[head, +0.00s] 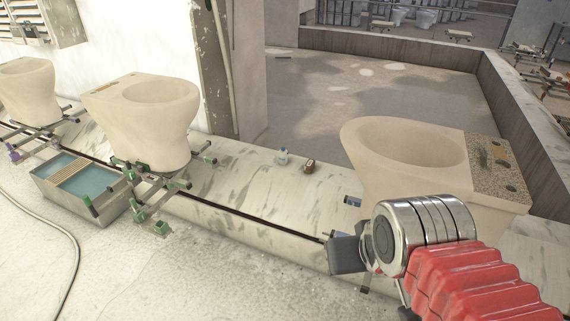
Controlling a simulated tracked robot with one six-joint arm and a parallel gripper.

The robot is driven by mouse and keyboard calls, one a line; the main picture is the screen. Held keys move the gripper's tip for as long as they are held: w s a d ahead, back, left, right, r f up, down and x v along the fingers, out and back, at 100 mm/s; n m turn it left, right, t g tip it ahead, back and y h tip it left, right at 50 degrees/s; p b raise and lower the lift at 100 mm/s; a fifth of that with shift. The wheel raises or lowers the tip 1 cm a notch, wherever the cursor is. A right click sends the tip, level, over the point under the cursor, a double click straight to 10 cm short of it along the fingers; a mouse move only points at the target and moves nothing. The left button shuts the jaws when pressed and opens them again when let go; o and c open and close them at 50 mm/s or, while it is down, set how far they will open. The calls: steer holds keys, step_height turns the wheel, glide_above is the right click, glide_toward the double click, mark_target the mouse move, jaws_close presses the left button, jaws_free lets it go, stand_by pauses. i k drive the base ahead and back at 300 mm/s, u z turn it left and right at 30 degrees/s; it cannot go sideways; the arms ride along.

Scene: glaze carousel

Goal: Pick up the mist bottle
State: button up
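Only a dark grey block of the gripper shows. I cannot see its fingers apart or anything held in them.
A small brown object (309,166) lies just right of the bottle. Unglazed toilet bowls stand at left (152,118) and right (405,158), the right one close behind my wrist. A grey water tray (110,213) sits at left. A hose (75,245) lies on the floor.

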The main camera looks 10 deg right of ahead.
mark_target(283, 156)
steer(key=u, duration=0.5)
steer(key=i, duration=0.6)
steer(key=u, duration=0.7)
steer(key=i, duration=1.55)
steer(key=z, duration=0.45)
steer(key=i, duration=0.8)
steer(key=z, duration=0.4)
